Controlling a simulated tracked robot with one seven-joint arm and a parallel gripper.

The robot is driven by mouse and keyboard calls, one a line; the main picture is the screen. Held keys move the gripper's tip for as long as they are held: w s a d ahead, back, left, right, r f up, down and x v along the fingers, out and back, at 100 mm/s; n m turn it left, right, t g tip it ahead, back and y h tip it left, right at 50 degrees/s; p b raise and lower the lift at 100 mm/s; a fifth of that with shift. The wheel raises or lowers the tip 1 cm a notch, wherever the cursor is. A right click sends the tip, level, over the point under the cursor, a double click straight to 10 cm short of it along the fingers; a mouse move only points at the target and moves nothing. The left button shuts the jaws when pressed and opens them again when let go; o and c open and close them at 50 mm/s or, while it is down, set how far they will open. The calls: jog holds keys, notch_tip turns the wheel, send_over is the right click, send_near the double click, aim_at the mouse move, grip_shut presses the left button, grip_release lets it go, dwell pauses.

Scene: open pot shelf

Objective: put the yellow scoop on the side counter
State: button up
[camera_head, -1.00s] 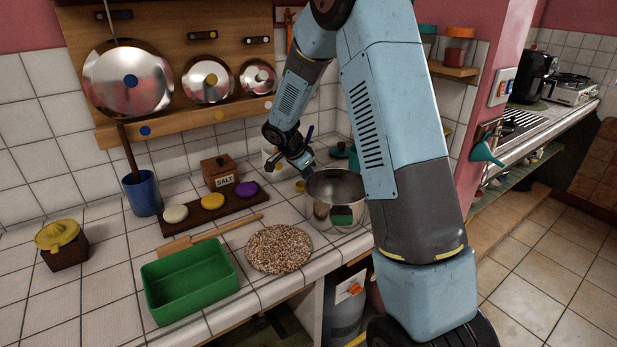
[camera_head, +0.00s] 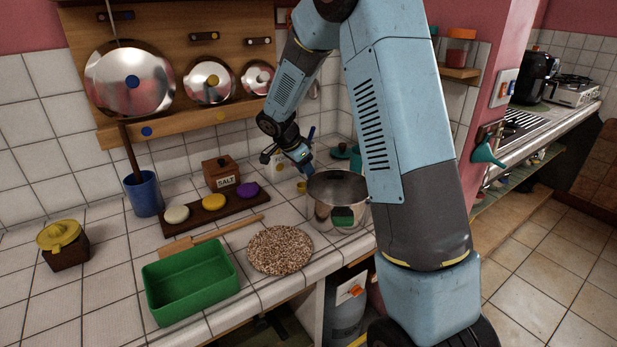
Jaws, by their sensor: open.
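A small yellow piece (camera_head: 301,186), likely the yellow scoop, shows on the tiled counter just left of the steel pot (camera_head: 336,205). Most of its shape is too small to make out or hidden. My gripper (camera_head: 308,171) is open and points down just above it, close to the pot's rear left rim. I cannot tell whether the fingers touch it. The side counter (camera_head: 527,140) runs along the right, past the pink wall, with a stove on it.
A green tray (camera_head: 190,283), a speckled round mat (camera_head: 280,250) and a wooden rolling pin or paddle (camera_head: 215,236) lie in front. A salt box (camera_head: 221,173), a blue cup (camera_head: 143,193) and a yellow-lidded box (camera_head: 63,245) stand left.

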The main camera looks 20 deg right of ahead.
jog(key=v, duration=0.8)
jog(key=s+d+r+n+t+y, duration=0.1)
jog(key=s+d+r+n, duration=0.15)
jog(key=s+r, duration=0.45)
jog(key=s+d+r+n+y, duration=0.15)
jog(key=s+r+n, duration=0.35)
jog(key=s, duration=0.5)
jog(key=s+r+n+t+y, duration=0.2)
jog(key=s+n, duration=0.5)
jog(key=s, duration=1.1)
jog(key=shift+s+d+r+t, duration=0.3)
jog(key=shift+d+t, duration=0.1)
jog(key=shift+t, duration=0.1)
jog(key=shift+y, duration=0.25)
